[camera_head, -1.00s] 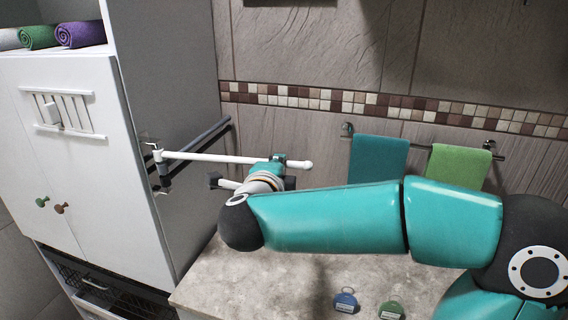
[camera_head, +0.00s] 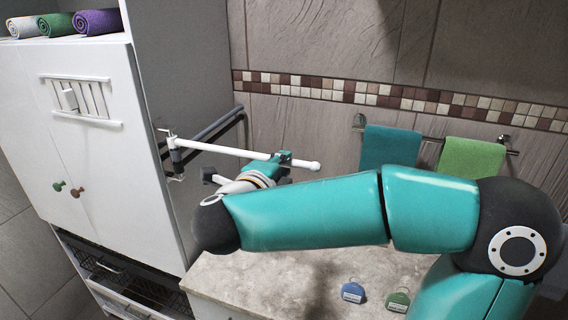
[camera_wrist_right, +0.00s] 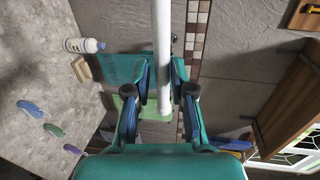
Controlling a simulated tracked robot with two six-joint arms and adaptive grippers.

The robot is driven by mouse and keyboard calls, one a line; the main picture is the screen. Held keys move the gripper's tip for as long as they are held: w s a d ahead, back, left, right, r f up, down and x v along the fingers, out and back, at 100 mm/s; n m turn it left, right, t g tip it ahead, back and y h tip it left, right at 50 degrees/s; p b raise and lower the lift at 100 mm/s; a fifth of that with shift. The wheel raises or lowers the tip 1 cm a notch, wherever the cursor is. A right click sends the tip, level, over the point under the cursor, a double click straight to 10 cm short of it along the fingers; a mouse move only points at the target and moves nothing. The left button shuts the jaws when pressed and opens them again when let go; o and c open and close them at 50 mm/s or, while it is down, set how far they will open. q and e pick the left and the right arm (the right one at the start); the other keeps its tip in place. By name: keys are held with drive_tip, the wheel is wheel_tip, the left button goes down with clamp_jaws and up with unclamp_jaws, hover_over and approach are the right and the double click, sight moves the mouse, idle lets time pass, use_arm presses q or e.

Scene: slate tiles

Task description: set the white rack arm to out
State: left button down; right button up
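The white rack arm (camera_head: 225,151) is a long thin bar with a rounded tip. It runs from its pivot post on the white cabinet's side to the right, standing out from the wall. My right gripper (camera_head: 284,159) is at the bar near its tip. My left gripper is not in view.
Dark rack arms (camera_head: 213,130) lie behind the white one. The white cabinet (camera_head: 100,165) stands at left with rolled towels on top. Teal (camera_head: 390,150) and green (camera_head: 470,160) towels hang on a wall rail.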

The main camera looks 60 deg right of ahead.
idle(0.3)
drive_tip(key=v, duration=1.2)
drive_tip(key=shift+w, duration=0.15)
